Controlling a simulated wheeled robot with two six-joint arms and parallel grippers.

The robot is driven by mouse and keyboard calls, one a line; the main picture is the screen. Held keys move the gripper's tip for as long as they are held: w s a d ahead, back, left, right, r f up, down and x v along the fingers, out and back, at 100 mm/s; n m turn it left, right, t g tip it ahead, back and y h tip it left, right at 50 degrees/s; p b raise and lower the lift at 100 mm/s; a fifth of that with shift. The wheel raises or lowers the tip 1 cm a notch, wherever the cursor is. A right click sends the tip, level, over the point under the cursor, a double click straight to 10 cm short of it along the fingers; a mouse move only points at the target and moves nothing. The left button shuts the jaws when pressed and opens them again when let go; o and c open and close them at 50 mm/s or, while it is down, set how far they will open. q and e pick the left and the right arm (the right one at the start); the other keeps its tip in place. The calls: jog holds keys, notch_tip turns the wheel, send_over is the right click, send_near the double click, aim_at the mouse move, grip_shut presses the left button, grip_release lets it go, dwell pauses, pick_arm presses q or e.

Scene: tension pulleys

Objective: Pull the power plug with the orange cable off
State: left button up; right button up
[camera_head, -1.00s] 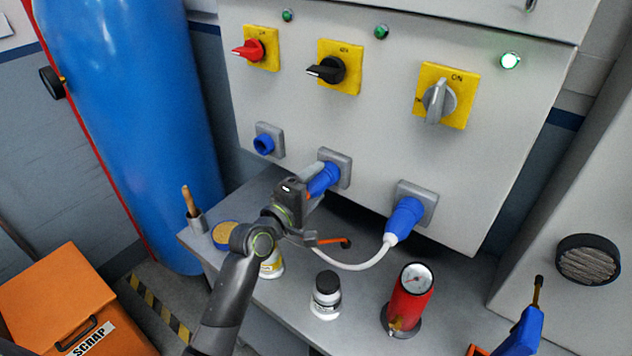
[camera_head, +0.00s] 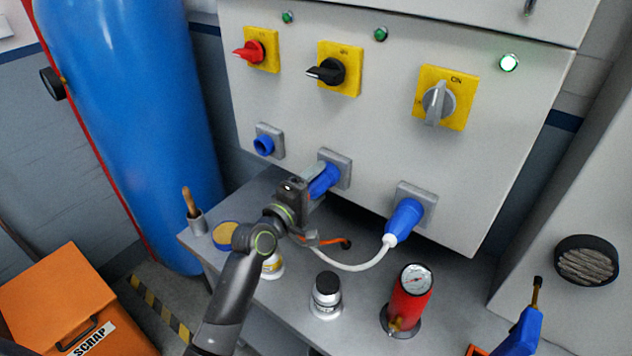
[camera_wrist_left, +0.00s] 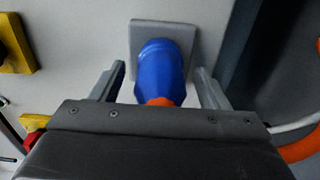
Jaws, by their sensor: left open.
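The blue power plug with the orange cable (camera_head: 324,181) sits in the middle socket (camera_head: 342,167) of the grey panel. Its orange cable (camera_head: 318,241) shows below my gripper and runs to a dark hole in the bench top. My left gripper (camera_head: 314,181) is at this plug. In the left wrist view the plug (camera_wrist_left: 160,72) lies between the two spread fingers of the gripper (camera_wrist_left: 160,80), with a gap showing on both sides. The orange cable end (camera_wrist_left: 160,102) is partly hidden by the gripper body. My right gripper is not in view.
A blue plug with a white cable (camera_head: 404,220) is in the right socket. The left socket (camera_head: 264,144) holds no plug. Rotary switches are above.

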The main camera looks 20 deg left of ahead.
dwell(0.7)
pick_arm(q)
jog(key=c, duration=1.3)
jog(key=shift+s+a+f+p, duration=0.1)
jog(key=shift+s+p, duration=0.1)
jog(key=shift+p, duration=0.1)
jog(key=shift+s+a+r, duration=0.2)
jog(key=shift+s+a, duration=0.05)
jog(key=shift+s, duration=0.5)
jog(key=shift+p+v, duration=0.45)
jog(key=shift+v, duration=1.55)
